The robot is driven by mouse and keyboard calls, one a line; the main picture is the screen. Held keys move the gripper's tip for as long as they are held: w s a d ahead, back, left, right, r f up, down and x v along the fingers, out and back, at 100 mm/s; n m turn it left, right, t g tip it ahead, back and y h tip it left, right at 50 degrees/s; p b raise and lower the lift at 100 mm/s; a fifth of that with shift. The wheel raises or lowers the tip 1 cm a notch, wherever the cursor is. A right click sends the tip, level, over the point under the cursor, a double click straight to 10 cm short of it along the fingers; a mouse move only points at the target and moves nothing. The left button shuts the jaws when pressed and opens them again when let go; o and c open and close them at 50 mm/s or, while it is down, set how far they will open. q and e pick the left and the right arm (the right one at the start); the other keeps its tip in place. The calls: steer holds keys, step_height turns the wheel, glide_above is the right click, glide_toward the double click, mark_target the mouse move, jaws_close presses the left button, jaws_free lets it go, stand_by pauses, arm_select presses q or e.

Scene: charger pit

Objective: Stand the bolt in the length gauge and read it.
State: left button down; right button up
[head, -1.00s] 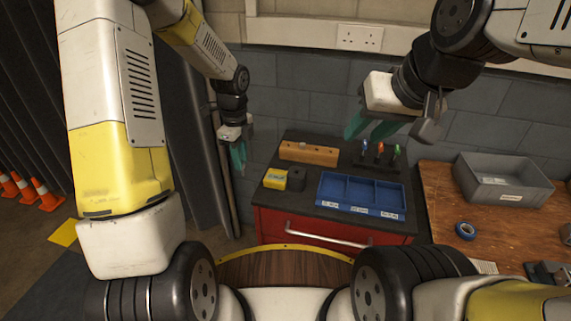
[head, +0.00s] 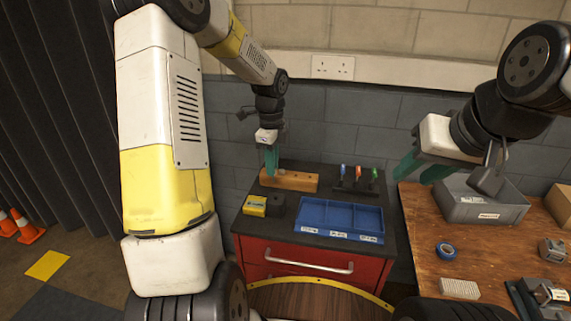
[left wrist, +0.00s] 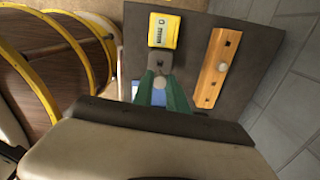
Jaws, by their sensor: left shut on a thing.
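My right gripper (head: 424,170) is open and empty, near the grey bin.
The wooden block with holes (head: 289,181) carries a pale round piece. A blue divided tray (head: 340,218) and a rack of coloured-handled tools (head: 357,188) share the cabinet top.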

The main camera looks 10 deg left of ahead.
arm_select(q)
steer(key=shift+d+f, duration=0.1)
steer(key=shift+d, duration=0.1)
steer(key=shift+f, duration=2.15)
steer(key=shift+f, duration=2.75)
steer(key=c, duration=1.3)
jaws_free()
steer(key=shift+o, duration=0.2)
steer(key=shift+r, duration=0.1)
step_height(320, 180, up, 8)
steer(key=shift+f, duration=0.15)
